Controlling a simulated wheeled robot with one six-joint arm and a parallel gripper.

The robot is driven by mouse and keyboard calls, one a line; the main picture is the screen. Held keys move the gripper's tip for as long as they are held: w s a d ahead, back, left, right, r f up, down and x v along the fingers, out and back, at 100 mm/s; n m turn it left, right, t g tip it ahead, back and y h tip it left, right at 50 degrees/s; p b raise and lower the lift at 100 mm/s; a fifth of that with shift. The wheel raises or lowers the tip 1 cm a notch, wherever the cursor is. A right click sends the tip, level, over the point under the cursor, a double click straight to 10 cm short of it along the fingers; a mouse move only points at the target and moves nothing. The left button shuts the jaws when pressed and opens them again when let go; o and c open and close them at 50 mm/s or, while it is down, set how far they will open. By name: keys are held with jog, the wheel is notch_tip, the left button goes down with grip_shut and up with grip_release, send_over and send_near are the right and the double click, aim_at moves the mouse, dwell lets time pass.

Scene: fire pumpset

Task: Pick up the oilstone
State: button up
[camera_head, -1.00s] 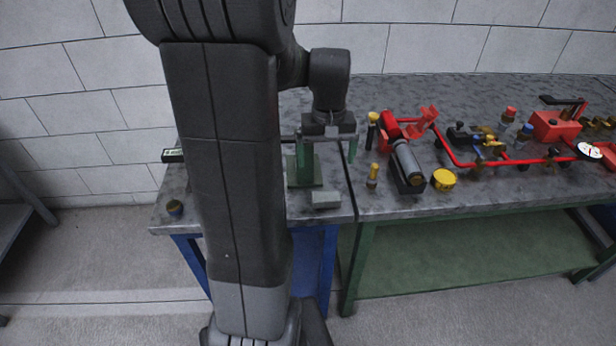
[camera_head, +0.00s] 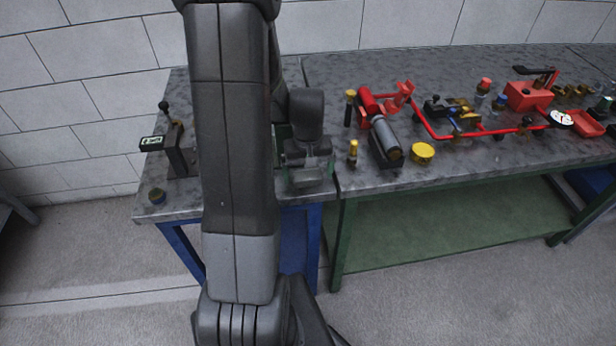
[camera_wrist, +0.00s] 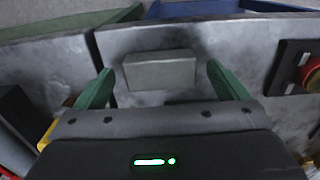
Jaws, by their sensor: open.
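The oilstone looks to be the plain grey block lying flat near the front edge of the bench; it shows clearly in the wrist view (camera_wrist: 160,72). In the head view the grey block (camera_head: 306,178) is just below my gripper (camera_head: 309,164) and partly covered by it. In the wrist view my gripper (camera_wrist: 160,72) is open, with one green finger on each side of the block. Gaps show between both fingers and the block, and nothing is held. The height of the fingertips above the bench is hard to tell.
The grey bench (camera_head: 325,150) has a seam right of my gripper. A yellow-topped bottle (camera_head: 353,153), a grey cylinder (camera_head: 386,140), a yellow cap (camera_head: 423,152) and red piping (camera_head: 470,135) stand right.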

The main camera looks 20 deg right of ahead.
aim_at(307, 175)
jog(key=shift+f, duration=0.45)
jog(key=c, duration=1.3)
jog(key=shift+o, duration=0.2)
notch_tip(307, 175, up, 10)
jog(key=o, duration=0.3)
jog(key=shift+a+r, duration=0.1)
